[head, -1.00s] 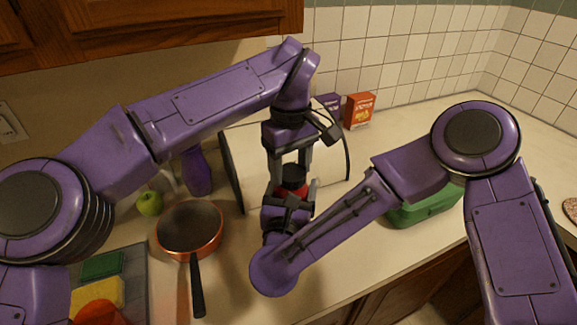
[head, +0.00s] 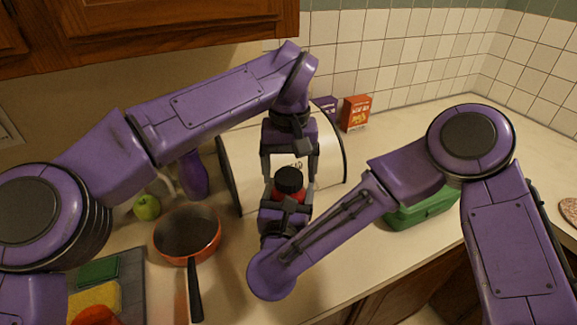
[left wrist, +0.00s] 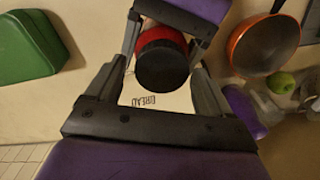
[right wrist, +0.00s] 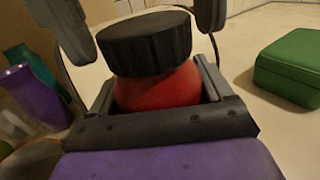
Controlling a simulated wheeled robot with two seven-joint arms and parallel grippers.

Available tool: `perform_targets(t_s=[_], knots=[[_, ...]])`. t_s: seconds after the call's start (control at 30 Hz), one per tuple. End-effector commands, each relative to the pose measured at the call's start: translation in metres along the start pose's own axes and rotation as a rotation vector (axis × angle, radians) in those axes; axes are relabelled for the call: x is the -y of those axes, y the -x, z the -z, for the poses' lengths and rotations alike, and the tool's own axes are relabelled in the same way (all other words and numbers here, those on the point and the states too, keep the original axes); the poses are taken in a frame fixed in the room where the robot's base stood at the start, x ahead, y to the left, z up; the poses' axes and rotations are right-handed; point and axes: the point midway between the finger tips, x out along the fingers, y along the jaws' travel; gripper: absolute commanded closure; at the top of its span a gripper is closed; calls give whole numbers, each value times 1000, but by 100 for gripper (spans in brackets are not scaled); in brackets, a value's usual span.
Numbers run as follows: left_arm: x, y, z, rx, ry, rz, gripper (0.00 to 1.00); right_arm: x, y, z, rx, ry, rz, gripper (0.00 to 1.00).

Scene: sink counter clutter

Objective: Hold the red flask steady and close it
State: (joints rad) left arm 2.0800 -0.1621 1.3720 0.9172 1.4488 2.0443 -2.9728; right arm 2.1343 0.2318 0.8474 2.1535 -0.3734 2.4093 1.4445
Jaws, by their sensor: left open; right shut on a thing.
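The red flask (head: 290,193) stands upright in my right gripper (head: 285,212), which is shut around its body above the counter's front part. Its black lid (head: 289,178) sits on top; the right wrist view also shows the lid (right wrist: 145,42) over the red body (right wrist: 158,88). How tightly the lid is on cannot be seen. My left gripper (head: 289,165) points down from above, open, with one finger on either side of the lid. In the left wrist view, the lid (left wrist: 162,66) lies between the spread fingers, with gaps beside it.
A white bread box (head: 240,150) stands close behind the grippers. An orange pan (head: 188,235), a green apple (head: 147,207) and a purple bottle (head: 195,175) are to the left. A green box (head: 425,207) is to the right.

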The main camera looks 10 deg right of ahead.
Motion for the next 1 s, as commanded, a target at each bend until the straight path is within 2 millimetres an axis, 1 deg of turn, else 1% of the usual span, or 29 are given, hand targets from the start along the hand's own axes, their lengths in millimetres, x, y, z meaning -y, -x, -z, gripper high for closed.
perform_targets(t_s=[0.07,0.17,0.27,0.3,0.37,0.4,0.47,0.53,0.63,0.73,0.87,0.9,0.97,1.0], knots=[[1,1,5,-28,44,1,18,1,0,2,-3,3,1,100],[3,6,21,-118,191,-7,18,1,0,2,-3,3,1,100],[5,17,44,-253,418,-50,18,1,0,2,-3,3,1,100],[5,23,54,-307,518,-79,18,1,0,2,-3,3,1,100],[5,31,66,-372,670,-133,18,1,0,2,-3,3,1,100],[5,36,72,-406,775,-174,18,1,0,2,-3,3,1,100],[5,45,81,-442,937,-238,18,1,0,2,-3,3,1,100],[6,52,86,-455,1143,-310,18,1,0,2,-3,3,1,100],[8,59,88,-428,1466,-396,18,1,0,2,-3,3,1,100],[10,62,84,-363,1825,-450,18,1,0,2,-3,2,1,100],[13,62,70,-245,2329,-463,18,1,0,2,-3,2,1,100],[14,62,65,-207,2489,-457,18,1,0,2,-3,2,1,100],[13,62,56,-154,2728,-437,18,1,0,2,-3,2,1,100],[14,63,51,-121,2888,-419,18,1,0,2,-3,2,1,100]])
